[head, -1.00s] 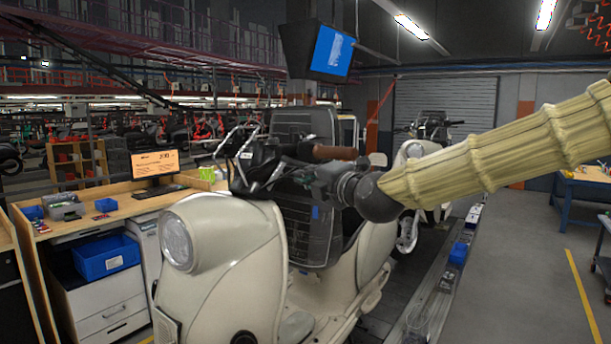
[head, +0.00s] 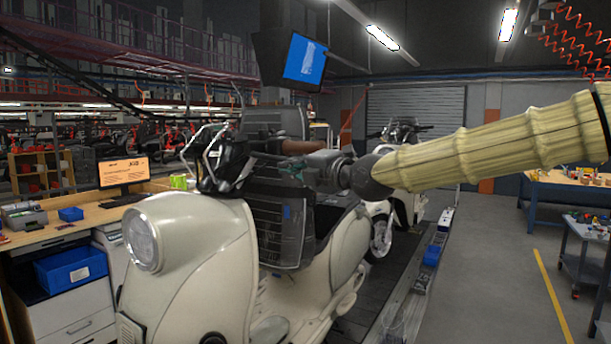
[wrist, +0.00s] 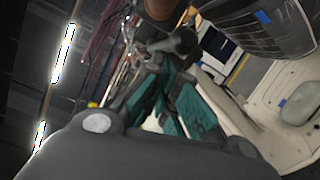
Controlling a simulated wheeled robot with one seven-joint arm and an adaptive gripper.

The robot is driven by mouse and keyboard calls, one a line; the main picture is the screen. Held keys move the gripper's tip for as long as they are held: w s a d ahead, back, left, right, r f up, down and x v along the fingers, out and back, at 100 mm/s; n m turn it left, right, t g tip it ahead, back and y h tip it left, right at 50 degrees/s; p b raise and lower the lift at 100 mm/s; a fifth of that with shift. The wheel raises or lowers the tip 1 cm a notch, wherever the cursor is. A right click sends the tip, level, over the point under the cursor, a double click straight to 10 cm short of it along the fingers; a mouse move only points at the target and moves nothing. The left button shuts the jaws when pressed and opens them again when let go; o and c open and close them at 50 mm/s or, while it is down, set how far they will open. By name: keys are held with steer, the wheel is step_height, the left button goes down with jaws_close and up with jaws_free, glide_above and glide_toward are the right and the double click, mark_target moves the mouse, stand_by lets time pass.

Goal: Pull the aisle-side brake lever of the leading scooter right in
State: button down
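The leading scooter (head: 190,250) is cream, with a round headlight (head: 141,240) and bare handlebars facing me. Its aisle-side brown handlebar grip (head: 301,147) shows just above my gripper (head: 268,160), which reaches in from the right with its fingers pointing left. In the wrist view the brown grip (wrist: 160,8) is at the top edge. There my gripper's teal-padded fingers (wrist: 160,76) converge close below dark handlebar parts (wrist: 178,42). The brake lever is not clearly told apart from the fingers and these parts. I cannot tell whether the pads touch it.
A dark mesh-like panel (head: 272,215) stands behind the handlebars, close to my gripper. A second cream scooter (head: 405,190) stands behind on the conveyor. A workbench with a monitor (head: 124,171) and blue bin (head: 72,268) is on the left. The aisle floor (head: 480,270) at right is clear.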

steer(key=shift+w+d+r, duration=0.15)
steer(key=shift+w+d, duration=0.05)
steer(key=shift+w, duration=0.1)
steer(key=s+a+f+b+v, duration=0.1)
steer(key=b+v, duration=0.4)
steer(key=v, duration=0.6)
steer(key=shift+s, duration=0.5)
steer(key=shift+f, duration=0.15)
